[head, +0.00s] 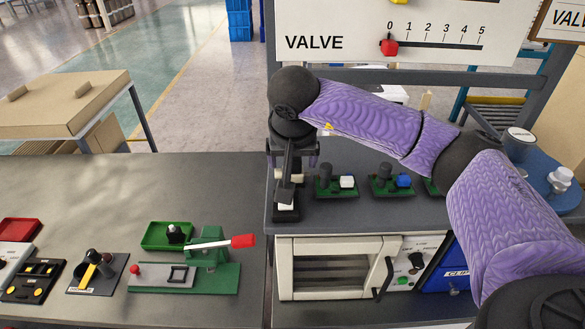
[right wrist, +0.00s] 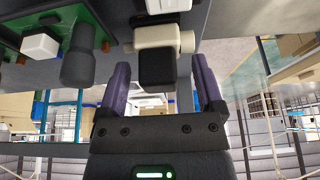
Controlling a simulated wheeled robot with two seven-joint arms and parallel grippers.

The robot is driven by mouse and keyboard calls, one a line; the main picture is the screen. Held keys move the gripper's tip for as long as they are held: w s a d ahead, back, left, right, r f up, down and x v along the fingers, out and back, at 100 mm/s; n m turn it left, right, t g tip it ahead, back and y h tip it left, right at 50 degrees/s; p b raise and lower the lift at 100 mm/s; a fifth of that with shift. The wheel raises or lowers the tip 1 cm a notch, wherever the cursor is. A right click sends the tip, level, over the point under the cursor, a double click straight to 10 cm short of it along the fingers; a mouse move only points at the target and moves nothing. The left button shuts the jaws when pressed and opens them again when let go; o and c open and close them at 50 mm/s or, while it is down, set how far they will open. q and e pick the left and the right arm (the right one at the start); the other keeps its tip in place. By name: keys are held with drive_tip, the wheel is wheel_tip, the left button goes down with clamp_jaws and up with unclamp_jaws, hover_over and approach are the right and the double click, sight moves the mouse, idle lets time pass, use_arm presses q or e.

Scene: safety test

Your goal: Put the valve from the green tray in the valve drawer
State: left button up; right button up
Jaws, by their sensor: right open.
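The green tray (head: 153,240) lies on the left bench, with a small dark part (head: 175,233) in it that looks like the valve. My right gripper (head: 292,162) is well to the right of the tray, pointing down over a fixture (head: 286,214) at the right bench's left edge. It is open, with its fingers either side of the fixture's black block (right wrist: 157,72). A beige cylinder (right wrist: 165,36) sits beside that block. I cannot tell whether the fingers touch it. No drawer labelled for valves is readable. My left gripper is not in view.
A green lever fixture (head: 208,280) with a red handle stands just in front of the tray. Green boards (head: 337,190) with knobs sit right of my gripper. Below are a white cabinet (head: 340,245) and a blue clip drawer (head: 455,280). The left bench's back is clear.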

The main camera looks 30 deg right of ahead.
clamp_jaws()
